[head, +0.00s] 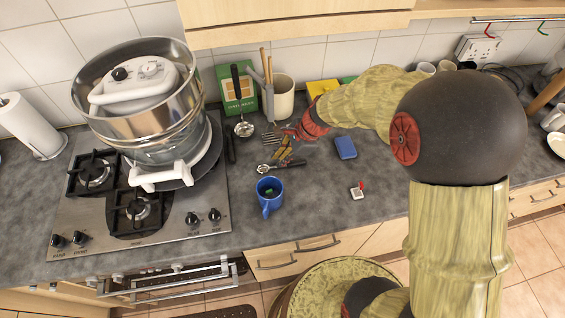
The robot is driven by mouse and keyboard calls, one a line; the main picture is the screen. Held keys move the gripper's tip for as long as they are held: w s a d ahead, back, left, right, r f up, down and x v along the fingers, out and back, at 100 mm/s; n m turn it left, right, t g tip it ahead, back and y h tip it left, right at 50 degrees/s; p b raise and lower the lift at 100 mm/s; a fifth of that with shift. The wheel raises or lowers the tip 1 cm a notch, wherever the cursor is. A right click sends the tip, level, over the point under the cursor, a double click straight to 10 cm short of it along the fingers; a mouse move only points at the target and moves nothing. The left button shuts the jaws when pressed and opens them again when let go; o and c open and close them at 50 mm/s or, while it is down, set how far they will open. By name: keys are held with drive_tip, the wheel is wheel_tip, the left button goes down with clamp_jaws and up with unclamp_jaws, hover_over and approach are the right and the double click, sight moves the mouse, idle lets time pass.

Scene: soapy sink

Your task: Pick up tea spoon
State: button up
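A small silver spoon (265,168), which looks like the tea spoon, lies on the grey counter just behind the blue mug (269,193). Its bowl is at the left and its handle runs right, toward the area below my gripper. My gripper (283,153) reaches in from the right, pointing down and left, with its fingertips just behind and above the spoon's handle. The picture is too small to tell whether the fingers touch the handle or how far apart they are.
A fork (270,137) and a ladle (244,128) lie behind the spoon. A utensil pot (284,98) stands near the wall. The stove (75,215) with a large steel pot (165,145) is at the left. A blue sponge (345,147) lies right. The counter right of the mug is mostly clear.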

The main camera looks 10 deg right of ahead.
sight(273, 167)
drive_tip(key=b+x, duration=0.1)
drive_tip(key=x, duration=0.4)
drive_tip(key=shift+w+f, duration=0.15)
clamp_jaws()
idle(0.7)
